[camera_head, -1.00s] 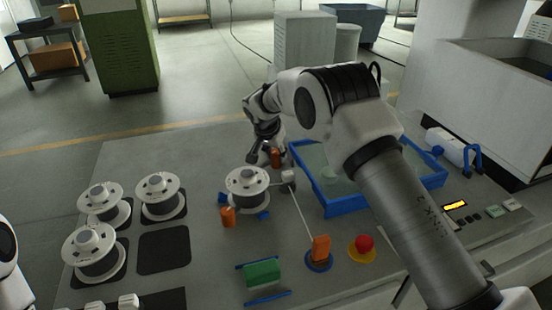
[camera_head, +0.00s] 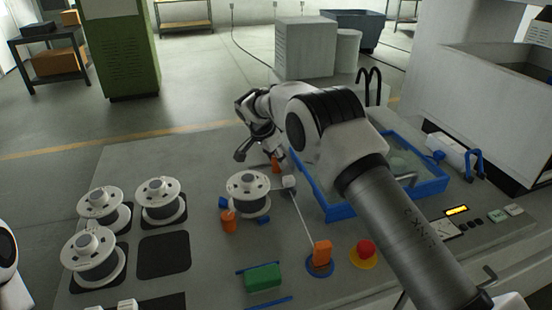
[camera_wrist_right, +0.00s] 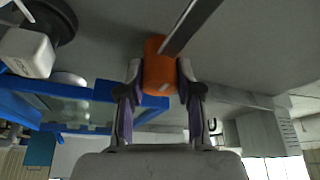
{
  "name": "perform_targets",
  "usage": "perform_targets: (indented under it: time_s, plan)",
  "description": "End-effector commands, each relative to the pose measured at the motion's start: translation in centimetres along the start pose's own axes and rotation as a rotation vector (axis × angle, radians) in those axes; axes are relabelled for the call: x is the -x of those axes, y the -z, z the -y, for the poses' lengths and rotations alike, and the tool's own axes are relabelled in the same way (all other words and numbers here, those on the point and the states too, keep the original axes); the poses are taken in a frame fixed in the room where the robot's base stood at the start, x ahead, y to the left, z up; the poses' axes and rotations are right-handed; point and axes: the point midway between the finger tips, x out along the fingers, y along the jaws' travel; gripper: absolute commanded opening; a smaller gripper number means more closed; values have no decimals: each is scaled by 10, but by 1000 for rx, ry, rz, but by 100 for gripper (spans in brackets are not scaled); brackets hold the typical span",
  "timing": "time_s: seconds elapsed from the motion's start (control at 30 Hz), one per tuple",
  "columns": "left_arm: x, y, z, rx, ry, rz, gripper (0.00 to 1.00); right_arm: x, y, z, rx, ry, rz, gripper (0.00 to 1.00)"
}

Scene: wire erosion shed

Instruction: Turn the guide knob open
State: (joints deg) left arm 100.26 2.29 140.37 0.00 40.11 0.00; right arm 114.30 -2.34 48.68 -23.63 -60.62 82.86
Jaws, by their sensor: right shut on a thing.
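The guide knob appears to be the small orange grip (camera_head: 276,164) at the back of the bench, behind the wire spool. In the right wrist view the orange piece (camera_wrist_right: 159,68) sits between the two fingers, which touch it on both sides. My right gripper (camera_wrist_right: 160,80) is shut on it; in the head view this gripper (camera_head: 268,150) is small and partly hidden by its own wrist. A grey bar crosses the top of the orange piece in the wrist view. Only a bit of my left arm shows at the left edge; its gripper is out of view.
A white spool (camera_head: 248,192) stands beside another orange piece (camera_head: 229,222). An orange handle (camera_head: 321,253) on a blue base, a red button (camera_head: 365,249) and a green block (camera_head: 263,277) are nearer. A blue-rimmed tray (camera_head: 337,210) lies right, partly behind my arm.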

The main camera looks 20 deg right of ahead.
Motion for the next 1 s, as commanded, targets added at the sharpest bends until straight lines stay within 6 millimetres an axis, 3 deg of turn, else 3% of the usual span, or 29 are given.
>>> perform_targets:
  time_s: [0.07,0.1,0.13,0.43,0.53,0.9,1.0]
  plan:
    - [0,0,0,0,0,0,40,-2,0,-1,-1,-2,1,0]
    - [0,0,0,0,0,0,40,-2,0,-1,-1,-2,1,38]
    - [0,0,0,0,0,0,40,-2,0,-1,-1,-2,1,45]
    - [0,0,0,0,0,0,40,0,0,0,0,-1,0,45]
    - [0,0,0,0,0,0,40,9,0,0,1,0,0,45]
    - [0,0,0,0,0,0,40,94,2,0,-2,0,1,45]
    - [0,0,0,0,0,0,40,109,2,0,-1,-2,1,45]
